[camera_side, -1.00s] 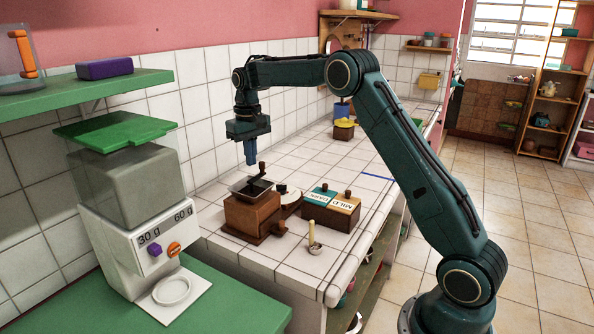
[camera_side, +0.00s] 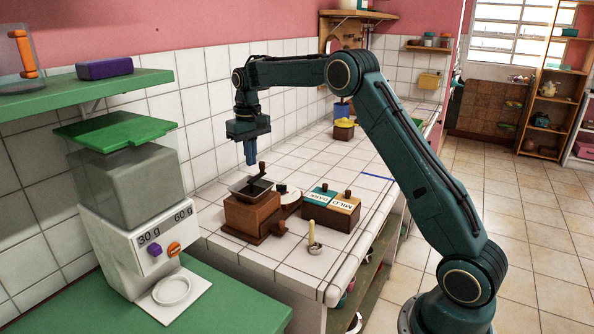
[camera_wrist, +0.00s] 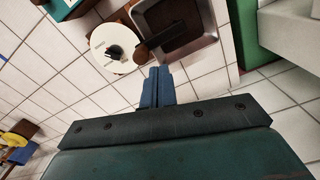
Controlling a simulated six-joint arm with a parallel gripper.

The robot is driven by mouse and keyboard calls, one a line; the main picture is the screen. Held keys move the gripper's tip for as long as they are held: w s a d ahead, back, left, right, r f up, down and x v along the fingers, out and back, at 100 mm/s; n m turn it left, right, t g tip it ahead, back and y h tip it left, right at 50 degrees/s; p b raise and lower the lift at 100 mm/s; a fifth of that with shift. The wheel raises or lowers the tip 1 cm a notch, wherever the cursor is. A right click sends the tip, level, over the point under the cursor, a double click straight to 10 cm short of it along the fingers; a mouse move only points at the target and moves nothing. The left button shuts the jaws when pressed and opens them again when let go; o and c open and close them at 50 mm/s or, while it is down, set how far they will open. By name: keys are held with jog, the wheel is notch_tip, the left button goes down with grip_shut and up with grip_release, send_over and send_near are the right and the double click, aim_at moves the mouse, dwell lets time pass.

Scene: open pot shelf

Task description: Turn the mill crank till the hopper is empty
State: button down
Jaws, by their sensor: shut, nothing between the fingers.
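The wooden mill (camera_side: 252,214) stands on the white tiled counter, with a dark square hopper (camera_side: 251,188) on top. Its crank knob (camera_side: 262,168) points up at the hopper's far side. In the wrist view the hopper (camera_wrist: 205,38) shows its metal rim, and the dark crank arm (camera_wrist: 165,38) reaches over its edge. The hopper's inside looks dark, and I cannot tell whether beans are in it. My gripper (camera_side: 250,160) points down just above the mill, close to the knob. Its blue fingers are together and empty, also in the wrist view (camera_wrist: 157,72).
A round white dial or dish (camera_side: 290,196) is beside the mill. A wooden box with DARK and MILD lids (camera_side: 330,208) and a candle-like holder (camera_side: 313,238) stand to the right. A bean dispenser (camera_side: 130,220) on a green surface stands at front left.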

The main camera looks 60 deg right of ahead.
jog(key=shift+f, duration=0.2)
jog(key=shift+f, duration=1.05)
jog(key=shift+f, duration=0.25)
jog(key=shift+s, duration=0.1)
